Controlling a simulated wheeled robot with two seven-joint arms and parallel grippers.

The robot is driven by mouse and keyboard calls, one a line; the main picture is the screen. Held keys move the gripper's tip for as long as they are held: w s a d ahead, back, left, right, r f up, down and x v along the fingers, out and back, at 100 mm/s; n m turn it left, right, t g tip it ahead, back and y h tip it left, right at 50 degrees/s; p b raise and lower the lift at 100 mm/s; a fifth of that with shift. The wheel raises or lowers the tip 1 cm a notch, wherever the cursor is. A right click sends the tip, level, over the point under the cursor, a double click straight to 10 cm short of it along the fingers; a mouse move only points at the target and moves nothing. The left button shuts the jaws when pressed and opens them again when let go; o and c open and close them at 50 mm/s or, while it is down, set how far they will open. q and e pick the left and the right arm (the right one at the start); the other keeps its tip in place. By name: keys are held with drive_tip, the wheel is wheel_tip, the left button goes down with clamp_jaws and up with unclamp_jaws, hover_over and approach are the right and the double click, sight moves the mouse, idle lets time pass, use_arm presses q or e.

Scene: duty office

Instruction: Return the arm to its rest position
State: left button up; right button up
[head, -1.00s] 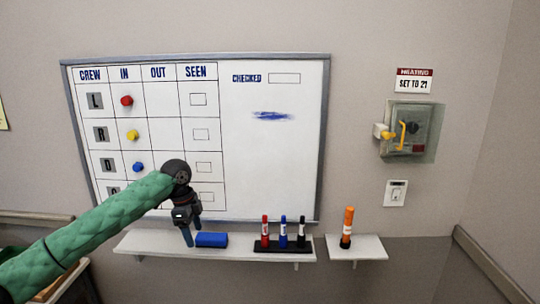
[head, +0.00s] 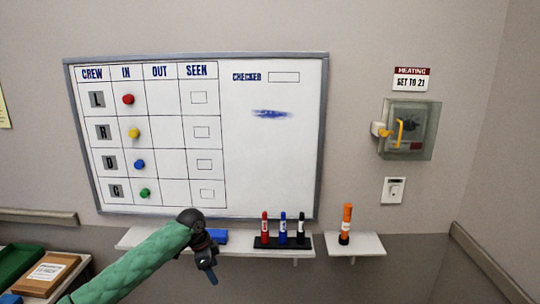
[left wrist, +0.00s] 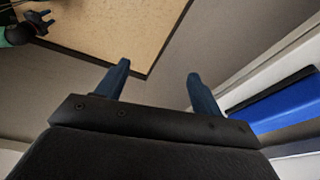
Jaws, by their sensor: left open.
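My left arm (head: 140,265), in a green quilted sleeve, comes in from the lower left of the head view. My left gripper (head: 211,276) hangs just in front of the shelf's left part and below its top, pointing down. In the left wrist view its two blue fingers (left wrist: 158,88) stand wide apart with nothing between them. A blue eraser block (head: 218,237) lies on the shelf, partly hidden behind my wrist. A dark gripper (left wrist: 38,22) with part of a green sleeve shows at the top left of the left wrist view. My right gripper is not in the head view.
The wall shelf (head: 135,238) holds a marker rack (head: 283,242) with red, blue and black markers. A small shelf (head: 368,245) holds an orange marker (head: 346,224). The whiteboard (head: 270,165) hangs above. Trays (head: 45,272) stand at lower left.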

use_arm(q)
drive_tip(key=s+d+f+n, duration=0.2)
drive_tip(key=s+f, duration=0.3)
drive_tip(key=f, duration=0.6)
drive_tip(key=s+d+f+n+t, duration=0.1)
drive_tip(key=s+f+n, duration=0.2)
drive_tip(key=s+f, duration=0.55)
drive_tip(key=s+d+f+n, duration=0.2)
drive_tip(key=s+f, duration=0.1)
drive_tip(key=f, duration=1.1)
drive_tip(key=s+a+f+n, duration=0.1)
drive_tip(key=s+f+n, duration=0.1)
drive_tip(key=s+f, duration=0.5)
drive_tip(key=s+a+f+n+y, duration=0.1)
drive_tip(key=s+f, duration=0.7)
drive_tip(key=s, duration=0.8)
drive_tip(key=s+a+f+n+y, duration=0.1)
drive_tip(key=s+a+f+n, duration=0.1)
drive_tip(key=s+f, duration=0.5)
drive_tip(key=shift+s+a+f+n, duration=0.4)
drive_tip(key=shift+s+n, duration=0.5)
drive_tip(key=shift+s, duration=1.9)
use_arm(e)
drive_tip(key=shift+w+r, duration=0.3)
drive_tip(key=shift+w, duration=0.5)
